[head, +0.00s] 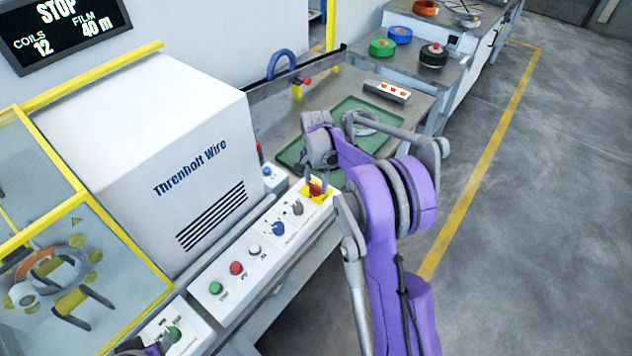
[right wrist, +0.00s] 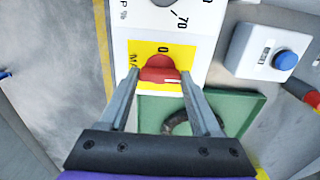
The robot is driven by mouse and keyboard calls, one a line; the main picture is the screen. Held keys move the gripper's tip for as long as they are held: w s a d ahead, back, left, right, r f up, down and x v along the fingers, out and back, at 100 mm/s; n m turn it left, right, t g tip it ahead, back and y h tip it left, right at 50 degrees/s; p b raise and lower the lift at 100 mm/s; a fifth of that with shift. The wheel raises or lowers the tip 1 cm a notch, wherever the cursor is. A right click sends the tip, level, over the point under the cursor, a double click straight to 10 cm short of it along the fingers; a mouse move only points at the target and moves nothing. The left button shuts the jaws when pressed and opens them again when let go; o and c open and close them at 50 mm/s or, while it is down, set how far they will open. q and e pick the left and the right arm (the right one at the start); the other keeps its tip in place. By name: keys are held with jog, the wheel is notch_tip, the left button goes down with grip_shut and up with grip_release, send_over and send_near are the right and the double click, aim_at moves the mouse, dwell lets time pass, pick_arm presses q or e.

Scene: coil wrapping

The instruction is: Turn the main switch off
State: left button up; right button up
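The main switch (head: 317,188) is a red knob on a yellow plate at the far end of the white control panel (head: 258,262). In the right wrist view the knob (right wrist: 160,68) sits below a "0" mark; its exact turn is hard to tell. My right gripper (right wrist: 160,76) is open, with one finger on each side of the knob and slight gaps showing. In the head view my right gripper (head: 318,172) is over the switch, its fingertips partly hidden. Part of my left gripper (head: 145,347) shows at the bottom left edge, near a green button.
The panel also has green, red and white buttons and blue and grey knobs. A blue-button box (right wrist: 284,60) stands beside the switch. A green tray (head: 290,155) lies on the bench beyond. The display (head: 65,28) reads STOP, 12 coils, 40 m film.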

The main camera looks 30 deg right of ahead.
jog(key=c, duration=0.7)
pick_arm(q)
jog(key=shift+s+f, duration=0.1)
jog(key=shift+f, duration=0.1)
pick_arm(e)
jog(key=shift+n, duration=0.3)
jog(key=n+b, duration=0.1)
jog(key=n, duration=0.1)
jog(key=shift+f+n, duration=0.1)
jog(key=shift+n, duration=0.3)
jog(key=n+b, duration=0.1)
jog(key=n, duration=0.3)
jog(key=shift+b, duration=0.4)
jog(key=n+b, duration=0.1)
jog(key=n, duration=0.4)
jog(key=shift+n, duration=0.4)
pick_arm(q)
notch_tip(320, 180, down, 6)
jog(key=s, duration=0.2)
jog(key=shift+g+b, duration=0.3)
jog(key=shift+b, duration=0.1)
pick_arm(e)
jog(key=n, duration=0.4)
jog(key=shift+n, duration=0.4)
pick_arm(q)
jog(key=shift+r, duration=0.1)
